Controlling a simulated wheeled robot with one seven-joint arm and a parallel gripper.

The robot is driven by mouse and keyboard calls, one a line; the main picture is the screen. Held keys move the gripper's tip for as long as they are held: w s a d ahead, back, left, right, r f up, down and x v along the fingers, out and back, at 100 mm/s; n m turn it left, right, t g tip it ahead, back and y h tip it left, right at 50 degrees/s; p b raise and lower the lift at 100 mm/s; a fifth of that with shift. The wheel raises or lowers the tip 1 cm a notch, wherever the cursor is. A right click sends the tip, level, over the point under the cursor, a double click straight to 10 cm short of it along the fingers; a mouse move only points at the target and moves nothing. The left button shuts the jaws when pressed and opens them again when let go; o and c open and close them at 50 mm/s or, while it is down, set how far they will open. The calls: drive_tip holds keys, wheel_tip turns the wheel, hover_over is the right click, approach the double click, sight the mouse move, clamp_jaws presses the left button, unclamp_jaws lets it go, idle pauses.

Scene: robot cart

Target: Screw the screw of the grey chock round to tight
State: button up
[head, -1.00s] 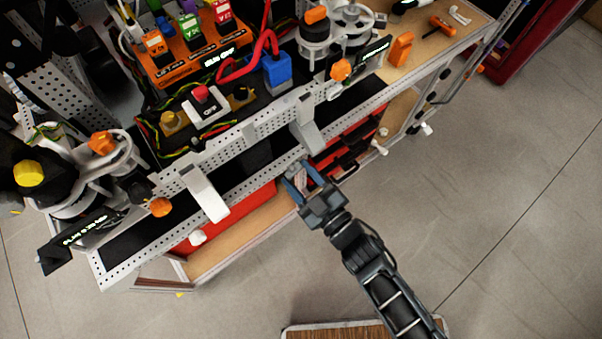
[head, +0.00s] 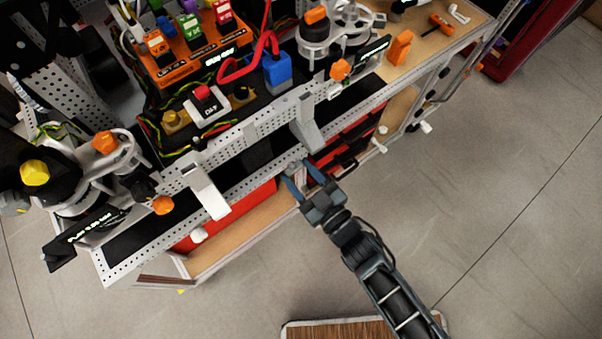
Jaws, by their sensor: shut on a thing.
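The grey chock (head: 307,124) looks to be the right one of two bracket-like pieces on the perforated front rail of the cart. My gripper (head: 303,178) is just below its lower end, at the cart's front edge, with its arm coming up from the lower right. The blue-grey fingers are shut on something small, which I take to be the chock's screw. The fingers mostly hide it, so its turn and seating cannot be seen.
A paler bracket (head: 206,190) stands to the left on the same rail, with a white knob (head: 199,235) below it. Red drawers (head: 240,211) lie under the rail. Other white knobs (head: 380,147) stick out at the right.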

drive_tip(key=o, duration=0.8)
drive_tip(key=shift+c, duration=0.2)
drive_tip(key=v, duration=0.7)
drive_tip(key=shift+s+d, duration=0.25)
drive_tip(key=shift+s, duration=0.1)
drive_tip(key=shift+f, duration=0.1)
